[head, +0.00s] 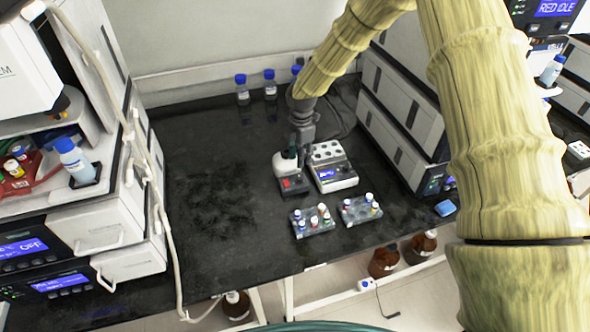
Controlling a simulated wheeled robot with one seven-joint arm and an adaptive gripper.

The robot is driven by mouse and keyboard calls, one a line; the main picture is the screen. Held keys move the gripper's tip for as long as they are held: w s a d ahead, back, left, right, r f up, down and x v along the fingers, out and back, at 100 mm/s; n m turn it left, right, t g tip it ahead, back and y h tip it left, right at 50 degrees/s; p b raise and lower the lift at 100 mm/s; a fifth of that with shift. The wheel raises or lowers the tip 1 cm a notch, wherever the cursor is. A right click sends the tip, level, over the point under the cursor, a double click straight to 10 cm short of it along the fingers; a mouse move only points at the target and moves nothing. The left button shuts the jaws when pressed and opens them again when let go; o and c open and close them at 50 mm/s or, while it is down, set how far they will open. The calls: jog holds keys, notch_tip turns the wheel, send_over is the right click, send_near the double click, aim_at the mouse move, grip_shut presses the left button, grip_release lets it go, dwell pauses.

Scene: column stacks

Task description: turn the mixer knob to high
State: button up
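The mixer (293,185) is a small dark unit with a white upper part and a red patch on its front. It stands on the black bench near the middle of the head view. My gripper (300,148) points down at the mixer's back right, close to its top. I cannot tell whether it touches the mixer. The fingers are small and dark, and I cannot tell whether they are open or shut. The knob and its setting cannot be made out.
A block heater (340,181) with a blue display stands just right of the mixer. Two vial racks (312,227) (356,216) sit in front. Blue-capped bottles (242,92) stand at the back. Instrument stacks flank the bench (215,240), whose left half is clear.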

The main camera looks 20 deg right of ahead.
aim_at(299, 177)
jog(key=shift+s+a+f+p, duration=0.1)
jog(key=shift+s+f+p, duration=0.25)
jog(key=shift+f+p, duration=0.3)
jog(key=shift+s+f, duration=0.15)
jog(key=shift+f, duration=0.15)
jog(key=f+p, duration=0.1)
jog(key=f, duration=0.1)
jog(key=w+f+p, duration=0.1)
jog(key=f, duration=0.2)
jog(key=shift+w+f, duration=0.1)
jog(key=shift+s+f, duration=0.3)
jog(key=shift+f, duration=0.2)
jog(key=shift+w+f+p, duration=0.15)
jog(key=shift+f+p, duration=0.25)
jog(key=shift+f, duration=0.5)
jog(key=shift+c, duration=0.5)
